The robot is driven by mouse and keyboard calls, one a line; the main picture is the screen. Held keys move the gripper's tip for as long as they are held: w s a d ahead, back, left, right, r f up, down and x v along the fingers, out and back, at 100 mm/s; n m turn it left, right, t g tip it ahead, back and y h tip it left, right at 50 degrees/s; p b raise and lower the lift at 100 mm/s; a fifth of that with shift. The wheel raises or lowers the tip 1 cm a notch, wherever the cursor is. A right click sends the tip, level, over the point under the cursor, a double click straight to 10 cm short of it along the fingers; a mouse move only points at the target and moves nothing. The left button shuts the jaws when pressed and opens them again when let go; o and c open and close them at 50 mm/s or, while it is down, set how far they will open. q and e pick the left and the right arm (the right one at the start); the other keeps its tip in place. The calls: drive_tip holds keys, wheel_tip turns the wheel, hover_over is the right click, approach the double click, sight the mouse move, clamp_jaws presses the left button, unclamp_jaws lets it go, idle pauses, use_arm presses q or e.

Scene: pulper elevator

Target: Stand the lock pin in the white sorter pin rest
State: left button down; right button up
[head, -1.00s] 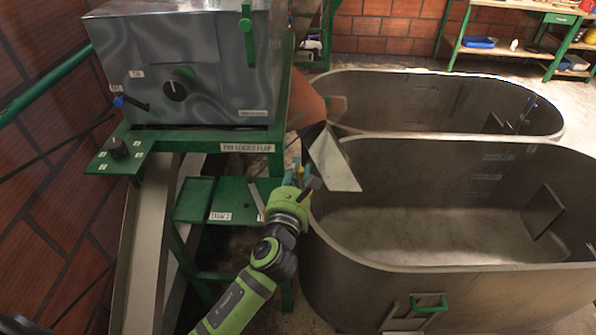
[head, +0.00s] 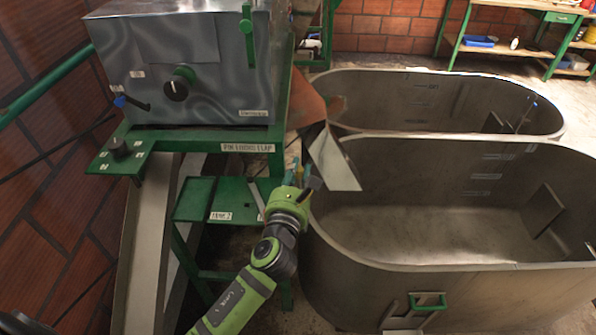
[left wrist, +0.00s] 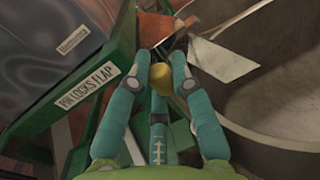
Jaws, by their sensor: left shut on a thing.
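My left gripper (head: 300,178) is beside the metal flap, right of the green stand. In the left wrist view its teal fingers (left wrist: 162,70) are closed around a rounded yellow thing (left wrist: 161,79), which looks like the head of the lock pin. The rest of the pin is hidden by the fingers. I cannot make out the white sorter pin rest in either view. My right gripper is not in view.
The label "PIN LOCKS FLAP" (head: 248,148) is on the green stand below the steel machine (head: 190,70). A tilted metal flap (head: 333,160) hangs over the near tank (head: 450,267). A green step (head: 203,200) stands left of my gripper. The far tank (head: 440,76) lies behind.

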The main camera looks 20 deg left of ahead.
use_arm(q)
drive_tip(key=shift+p, duration=0.5)
idle(0.6)
drive_tip(key=shift+f+b, duration=2.15)
drive_tip(key=shift+f, duration=0.5)
drive_tip(key=c, duration=1)
unclamp_jaws()
drive_tip(key=shift+r, duration=0.1)
drive_tip(key=s, duration=0.4)
drive_tip(key=s+d, duration=0.1)
drive_tip(key=s, duration=0.7)
drive_tip(key=shift+d, duration=0.2)
